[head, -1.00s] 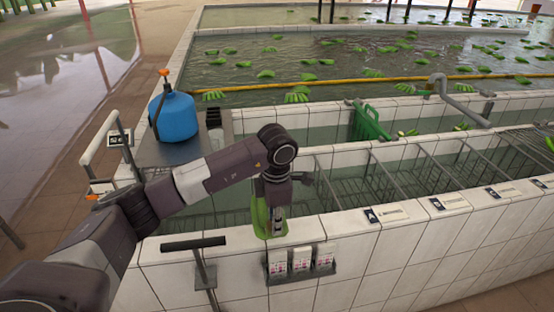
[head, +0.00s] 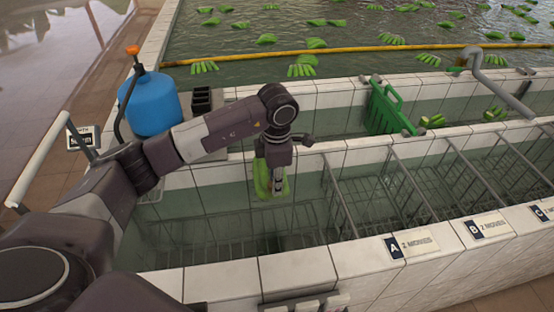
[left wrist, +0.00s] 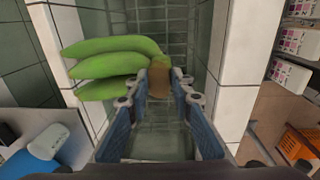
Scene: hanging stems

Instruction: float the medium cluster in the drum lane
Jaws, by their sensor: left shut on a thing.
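My left gripper (head: 279,186) is shut on the crown of a green banana cluster (head: 262,177). The cluster hangs from it over the left part of the near water trough (head: 215,268). In the left wrist view the cluster (left wrist: 115,64) shows several fingers pointing left, with its brown crown between the fingertips (left wrist: 160,84) and tiled trough below. I cannot tell whether the cluster touches the water. No lane in view is clearly marked as the drum lane. My right gripper is out of view.
Metal dividers (head: 412,198) split the trough to the right, beside labels A (head: 412,244) and B (head: 487,227). A green gate (head: 388,108) stands in the lane behind. A blue tank (head: 154,104) stands at left. Clusters float beyond the yellow boom (head: 350,50).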

